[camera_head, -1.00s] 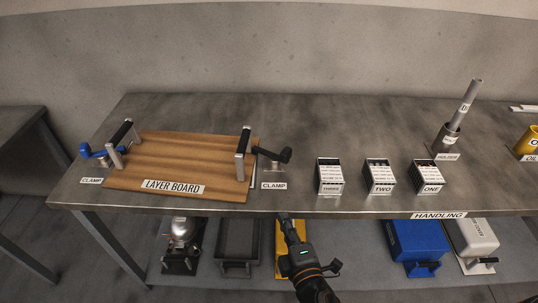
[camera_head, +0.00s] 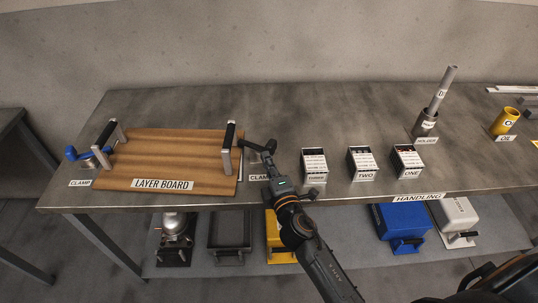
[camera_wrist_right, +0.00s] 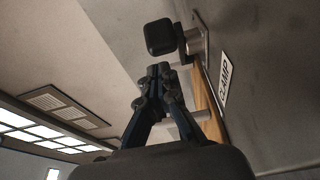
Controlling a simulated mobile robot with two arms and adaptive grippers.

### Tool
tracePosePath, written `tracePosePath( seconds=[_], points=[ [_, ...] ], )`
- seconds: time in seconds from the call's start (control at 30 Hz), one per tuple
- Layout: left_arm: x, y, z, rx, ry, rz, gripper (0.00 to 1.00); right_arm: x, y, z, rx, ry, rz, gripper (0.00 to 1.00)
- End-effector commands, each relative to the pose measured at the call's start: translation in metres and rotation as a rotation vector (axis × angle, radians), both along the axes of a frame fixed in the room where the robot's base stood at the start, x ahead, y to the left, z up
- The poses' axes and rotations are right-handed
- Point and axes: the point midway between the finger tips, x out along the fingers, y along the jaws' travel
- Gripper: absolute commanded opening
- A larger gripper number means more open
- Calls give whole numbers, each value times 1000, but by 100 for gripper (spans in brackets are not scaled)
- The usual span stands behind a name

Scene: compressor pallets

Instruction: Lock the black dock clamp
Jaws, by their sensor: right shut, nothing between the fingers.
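The black clamp (camera_head: 258,148) stands on the bench at the right edge of the wooden layer board (camera_head: 190,150). Its lever points right, with a knob at the end. My right gripper (camera_head: 268,161) is shut and empty, reaching up from the bench's front edge to just in front of the lever knob. In the right wrist view, the shut fingertips (camera_wrist_right: 160,70) lie just below the square black knob (camera_wrist_right: 160,37); I cannot tell if they touch. The blue clamp (camera_head: 88,157) stands at the board's left side. My left gripper is not in view.
Boxes THREE (camera_head: 314,166), TWO (camera_head: 361,163) and ONE (camera_head: 406,159) stand close to the right of my gripper. A holder (camera_head: 424,124) with a rod and a yellow oil cup (camera_head: 505,121) are farther right. A lower shelf (camera_head: 340,247) carries bins and equipment.

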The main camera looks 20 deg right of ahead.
Motion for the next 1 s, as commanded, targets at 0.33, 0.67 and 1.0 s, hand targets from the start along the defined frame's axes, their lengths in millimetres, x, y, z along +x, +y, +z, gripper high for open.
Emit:
tracePosePath(
  seconds=[0.33,0.67,1.0],
  points=[
    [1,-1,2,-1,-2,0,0,7,-8,-1,0,0,0,0],
    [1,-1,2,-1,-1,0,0,15,-24,0,-2,0,-1,0],
    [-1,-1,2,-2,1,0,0,16,-31,2,-4,-2,-10,0]
  ],
)
